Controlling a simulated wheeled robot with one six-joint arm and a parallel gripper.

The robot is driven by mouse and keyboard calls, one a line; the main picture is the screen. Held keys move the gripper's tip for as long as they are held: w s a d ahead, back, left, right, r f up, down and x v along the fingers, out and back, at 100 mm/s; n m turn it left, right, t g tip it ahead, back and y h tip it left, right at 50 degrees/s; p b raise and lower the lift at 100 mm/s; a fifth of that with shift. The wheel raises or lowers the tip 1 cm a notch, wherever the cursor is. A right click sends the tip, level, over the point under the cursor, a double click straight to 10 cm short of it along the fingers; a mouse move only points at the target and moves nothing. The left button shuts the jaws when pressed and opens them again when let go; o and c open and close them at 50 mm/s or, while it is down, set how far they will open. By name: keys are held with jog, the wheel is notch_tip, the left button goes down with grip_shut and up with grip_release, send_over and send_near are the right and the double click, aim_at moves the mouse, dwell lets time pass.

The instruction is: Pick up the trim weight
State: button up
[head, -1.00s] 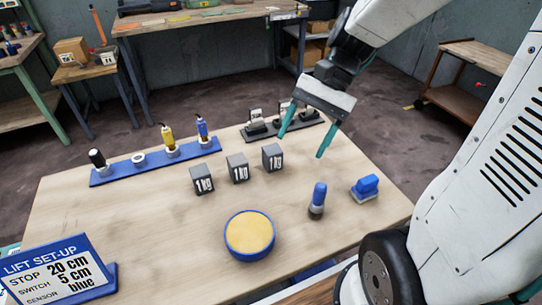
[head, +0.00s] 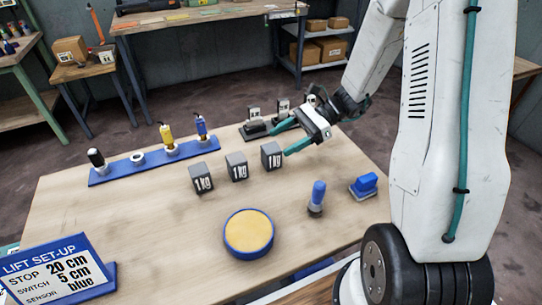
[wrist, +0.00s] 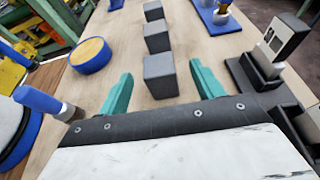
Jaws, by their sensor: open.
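Three dark grey cubes marked 1 kg stand in a row on the wooden table: a left one (head: 202,178), a middle one (head: 237,167) and a right one (head: 271,156). None is labelled as the trim weight. My gripper (head: 279,142) has two teal fingers, open and empty, at the back right of the right cube. In the wrist view my gripper (wrist: 160,70) frames the nearest cube (wrist: 160,78) between its fingertips, with gaps on both sides. I cannot tell how high the fingers are above the table.
A blue rack (head: 130,171) holds sensors at the back left. A dark rack (head: 256,133) stands behind my gripper. A sign (head: 55,272) is at front left.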

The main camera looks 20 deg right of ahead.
aim_at(271, 147)
jog(key=x, duration=0.4)
jog(key=shift+s+a+f, duration=0.15)
jog(key=shift+a, duration=0.2)
grip_shut()
